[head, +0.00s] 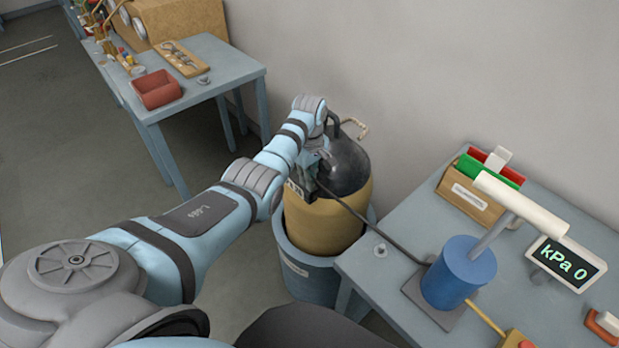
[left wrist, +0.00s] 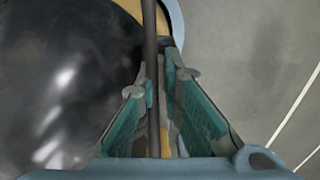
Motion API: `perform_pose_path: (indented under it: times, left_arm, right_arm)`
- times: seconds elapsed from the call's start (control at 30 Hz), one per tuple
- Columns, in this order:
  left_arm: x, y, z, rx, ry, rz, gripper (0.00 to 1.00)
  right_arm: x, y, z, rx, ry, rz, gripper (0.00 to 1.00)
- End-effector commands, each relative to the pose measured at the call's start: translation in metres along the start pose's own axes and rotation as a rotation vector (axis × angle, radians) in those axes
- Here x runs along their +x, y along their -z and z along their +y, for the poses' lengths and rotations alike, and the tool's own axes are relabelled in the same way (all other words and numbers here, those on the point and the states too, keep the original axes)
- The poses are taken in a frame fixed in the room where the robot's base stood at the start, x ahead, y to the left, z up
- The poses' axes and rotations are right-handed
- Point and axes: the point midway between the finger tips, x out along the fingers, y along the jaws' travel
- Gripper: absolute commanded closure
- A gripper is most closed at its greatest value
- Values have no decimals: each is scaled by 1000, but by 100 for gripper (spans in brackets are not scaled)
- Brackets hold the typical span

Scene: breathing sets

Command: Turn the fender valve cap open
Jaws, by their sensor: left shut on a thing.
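The fender has a black dome (head: 347,165) and a tan lower body (head: 325,225), and stands in a blue-grey tub (head: 310,272). My left gripper (head: 306,180) reaches down against the near left side of the dome. In the left wrist view the dome (left wrist: 65,90) fills the left side. The teal-padded fingers of the left gripper (left wrist: 163,78) are closed in on something small between them, seemingly the valve cap, which is mostly hidden. A dark hose (left wrist: 150,45) runs past between the fingers. My right gripper is out of view.
The dark hose (head: 362,218) leads to a blue hand pump (head: 458,272) on the right table. A display (head: 567,265) there reads kPa 0. A wooden holder (head: 470,198) stands behind. The left table has a red bin (head: 157,90).

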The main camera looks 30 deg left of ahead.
Motion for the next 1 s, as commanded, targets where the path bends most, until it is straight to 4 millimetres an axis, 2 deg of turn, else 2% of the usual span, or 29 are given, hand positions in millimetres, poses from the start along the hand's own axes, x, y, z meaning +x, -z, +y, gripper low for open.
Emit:
perform_pose_path:
  times: [0.37, 0.6, 1.0]
  left_arm:
    - [-3, 0, 0, -200, 3, -1, 100]
    - [-3, 0, 0, -420, 1, -1, 100]
    - [-2, 0, 0, -801, 1, 0, 100]
  right_arm:
    - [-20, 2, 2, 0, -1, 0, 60]
    - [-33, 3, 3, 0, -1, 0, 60]
    - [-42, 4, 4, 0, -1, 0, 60]
